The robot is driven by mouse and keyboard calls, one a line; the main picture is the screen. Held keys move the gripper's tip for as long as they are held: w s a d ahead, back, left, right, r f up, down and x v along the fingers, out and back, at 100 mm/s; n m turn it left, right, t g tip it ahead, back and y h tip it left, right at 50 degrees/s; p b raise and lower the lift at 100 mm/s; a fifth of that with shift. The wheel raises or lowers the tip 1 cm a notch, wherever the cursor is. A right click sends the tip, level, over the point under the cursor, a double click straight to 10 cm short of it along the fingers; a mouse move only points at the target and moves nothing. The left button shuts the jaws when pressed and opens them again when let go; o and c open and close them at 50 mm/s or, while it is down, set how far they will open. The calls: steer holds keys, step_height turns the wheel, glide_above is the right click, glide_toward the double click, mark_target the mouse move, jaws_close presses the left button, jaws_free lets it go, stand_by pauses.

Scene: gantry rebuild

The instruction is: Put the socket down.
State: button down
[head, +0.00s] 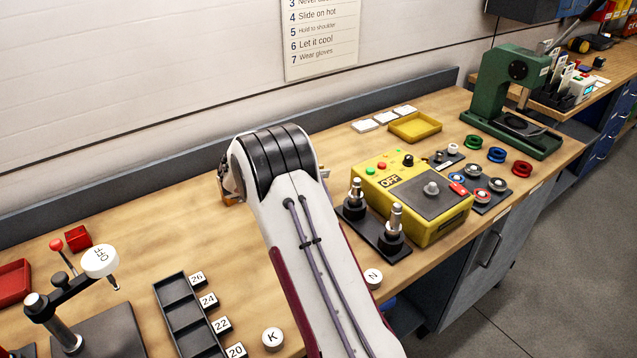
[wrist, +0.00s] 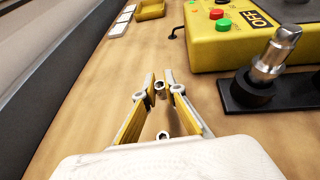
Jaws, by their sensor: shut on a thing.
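In the wrist view my gripper (wrist: 161,79) has its yellow-padded fingers closed in on a small grey metal socket (wrist: 160,89), which shows between the tips. The fingers point forward over bare wood. Whether the socket touches the bench cannot be told. In the head view my own arm hides most of the gripper and the socket; only a bit of the gripper's side shows at the arm's left edge. A dark slotted tray (head: 170,290) with labels 26, 24, 22 and 20 lies at the lower left, its visible slots empty.
The yellow control box (head: 446,231) and a dark stand with two metal posts (head: 377,234) are right of my arm. A yellow tray (head: 416,127) and white tiles (head: 365,126) lie behind. Round K (head: 272,338) and N (head: 373,278) pieces sit near the front edge.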

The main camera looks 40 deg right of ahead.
steer(key=shift+f, duration=1.85)
steer(key=shift+f, duration=0.15)
steer(key=c, duration=2.1)
jaws_free()
steer(key=shift+a+r, duration=0.2)
steer(key=v, duration=1.1)
steer(key=shift+a, duration=0.3)
